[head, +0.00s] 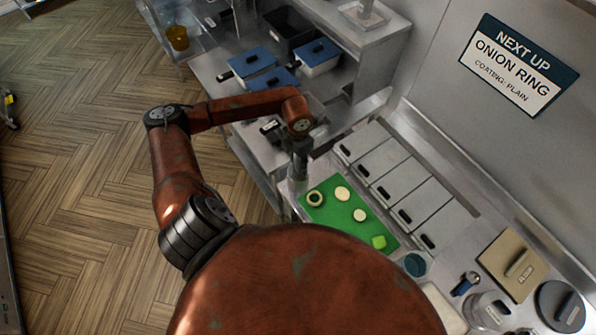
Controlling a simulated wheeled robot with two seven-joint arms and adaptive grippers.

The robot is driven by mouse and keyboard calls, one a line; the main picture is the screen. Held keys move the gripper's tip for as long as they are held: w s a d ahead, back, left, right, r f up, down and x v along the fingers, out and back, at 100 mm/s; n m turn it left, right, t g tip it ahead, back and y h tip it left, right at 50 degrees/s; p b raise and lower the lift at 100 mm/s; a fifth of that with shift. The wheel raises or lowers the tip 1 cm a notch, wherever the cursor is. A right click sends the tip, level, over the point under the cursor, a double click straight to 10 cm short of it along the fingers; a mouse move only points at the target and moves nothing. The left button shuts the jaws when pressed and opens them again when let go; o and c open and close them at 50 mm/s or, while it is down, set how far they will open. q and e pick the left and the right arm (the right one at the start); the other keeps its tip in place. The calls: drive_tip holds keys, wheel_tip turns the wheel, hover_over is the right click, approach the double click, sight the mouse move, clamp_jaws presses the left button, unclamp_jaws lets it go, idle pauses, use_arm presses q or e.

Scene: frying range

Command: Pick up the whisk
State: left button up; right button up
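I cannot clearly make out a whisk in the head view. A small utensil with a dark blue part and a shiny metal end (465,283) lies on the counter at the lower right; it is too small to tell whether it is the whisk. My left gripper (299,173) points down beside the left end of the green cutting board (328,214), far from that utensil. Its fingers are too small and dark to show whether they are open or shut. My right gripper is not in view.
Onion pieces lie on the board. Grey lidded bins (385,180) line the back. A teal round container (414,264), a tan lidded box (513,264) and a dark round lid (560,306) stand right. Blue-lidded containers (253,62) are at the upper left.

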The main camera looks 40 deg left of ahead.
use_arm(q)
clamp_jaws()
